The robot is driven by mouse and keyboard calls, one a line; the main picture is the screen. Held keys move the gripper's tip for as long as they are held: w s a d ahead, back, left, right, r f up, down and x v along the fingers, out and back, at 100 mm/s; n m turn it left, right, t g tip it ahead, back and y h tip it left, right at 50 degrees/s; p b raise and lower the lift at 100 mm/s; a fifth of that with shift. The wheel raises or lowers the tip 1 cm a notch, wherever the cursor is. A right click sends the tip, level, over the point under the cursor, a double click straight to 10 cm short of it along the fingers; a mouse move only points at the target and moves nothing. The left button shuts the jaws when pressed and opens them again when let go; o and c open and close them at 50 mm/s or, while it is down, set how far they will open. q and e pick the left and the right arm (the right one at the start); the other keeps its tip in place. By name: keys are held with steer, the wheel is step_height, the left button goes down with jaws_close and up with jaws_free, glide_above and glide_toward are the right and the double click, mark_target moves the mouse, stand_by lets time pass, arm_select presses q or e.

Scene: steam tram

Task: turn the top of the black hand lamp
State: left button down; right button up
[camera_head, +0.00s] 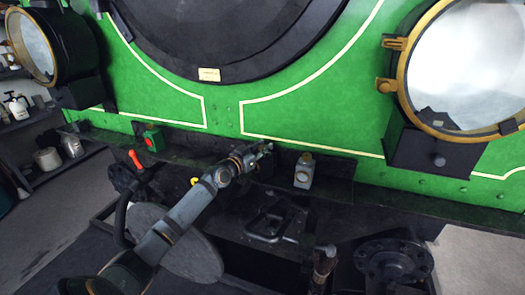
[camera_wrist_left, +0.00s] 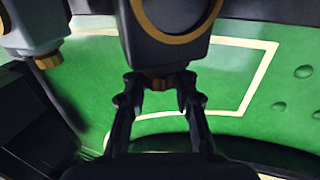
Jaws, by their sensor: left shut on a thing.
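The black hand lamp (camera_head: 265,170) stands on the dark ledge at the front of the green engine, mostly hidden behind my left gripper (camera_head: 264,149). In the left wrist view the lamp's black body (camera_wrist_left: 150,58) with its brass ring shows upside down at the top centre. Its small brass top (camera_wrist_left: 161,84) sits between the fingertips of my left gripper (camera_wrist_left: 161,80), which is shut on it. My right gripper is in neither view.
A grey lamp (camera_head: 304,171) with a brass top stands just right of the black lamp; it also shows in the left wrist view (camera_wrist_left: 33,30). A green box with a red button (camera_head: 151,138) is left. A large brass-rimmed headlamp (camera_head: 465,70) is right.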

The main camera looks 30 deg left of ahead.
mark_target(262, 147)
arm_select(q)
steer(key=c, duration=1)
jaws_free()
step_height(262, 147, up, 10)
